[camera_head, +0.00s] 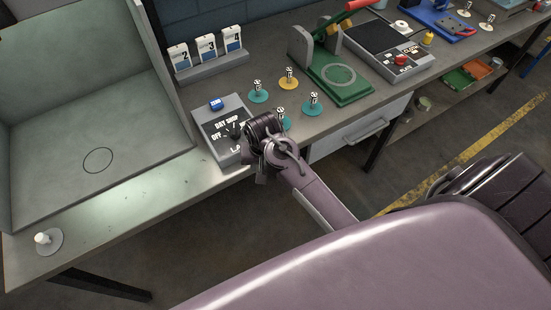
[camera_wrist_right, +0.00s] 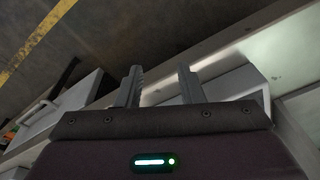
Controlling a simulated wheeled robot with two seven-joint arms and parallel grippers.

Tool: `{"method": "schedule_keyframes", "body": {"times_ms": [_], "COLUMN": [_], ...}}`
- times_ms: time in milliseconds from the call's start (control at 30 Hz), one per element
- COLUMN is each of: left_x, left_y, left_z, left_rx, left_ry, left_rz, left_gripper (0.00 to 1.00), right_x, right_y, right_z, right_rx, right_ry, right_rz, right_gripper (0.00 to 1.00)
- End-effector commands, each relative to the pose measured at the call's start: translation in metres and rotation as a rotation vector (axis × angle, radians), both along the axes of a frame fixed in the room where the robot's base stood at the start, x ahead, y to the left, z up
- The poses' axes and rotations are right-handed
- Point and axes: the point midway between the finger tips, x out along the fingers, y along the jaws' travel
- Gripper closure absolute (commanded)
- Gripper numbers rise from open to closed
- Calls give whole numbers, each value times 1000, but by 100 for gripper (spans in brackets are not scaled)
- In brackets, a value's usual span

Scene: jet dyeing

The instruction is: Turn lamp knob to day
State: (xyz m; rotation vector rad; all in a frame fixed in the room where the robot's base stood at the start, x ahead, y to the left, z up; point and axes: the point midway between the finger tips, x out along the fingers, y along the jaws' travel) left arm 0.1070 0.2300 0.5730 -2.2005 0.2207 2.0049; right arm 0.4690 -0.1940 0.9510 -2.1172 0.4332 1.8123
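The lamp box (camera_head: 222,122) is a grey box with a sloped face on the bench. Its face reads DAY, SHOP and OFF, with a blue button (camera_head: 215,104) at the top. The dark lamp knob (camera_head: 234,131) is on that face, near the right side, and its pointer setting is too small to read. My right gripper (camera_head: 258,163) is beside the box's front right corner, and my wrist partly covers the box. In the right wrist view the two fingers (camera_wrist_right: 159,87) stand apart with nothing held between them. My left gripper is not in view.
A grey booth (camera_head: 95,110) stands left of the box. Cards numbered 2, 3 and 4 (camera_head: 207,50) stand behind. Several small bobbins on coloured discs (camera_head: 258,96) are close on the right, before a green press (camera_head: 340,85). A white drawer (camera_head: 360,130) is under the bench.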

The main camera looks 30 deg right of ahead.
Motion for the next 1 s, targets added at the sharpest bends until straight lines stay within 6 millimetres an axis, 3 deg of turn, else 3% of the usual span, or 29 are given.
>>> {"method": "schedule_keyframes", "body": {"times_ms": [100,1000], "left_x": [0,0], "left_y": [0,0], "left_z": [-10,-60], "left_rx": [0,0], "left_ry": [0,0], "left_rz": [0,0], "left_gripper": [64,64], "right_x": [-6,-45], "right_y": [-1,-8], "right_z": [-28,-202], "right_rx": [-11,-61], "right_ry": [2,19], "right_rz": [33,200], "right_gripper": [65,65]}}
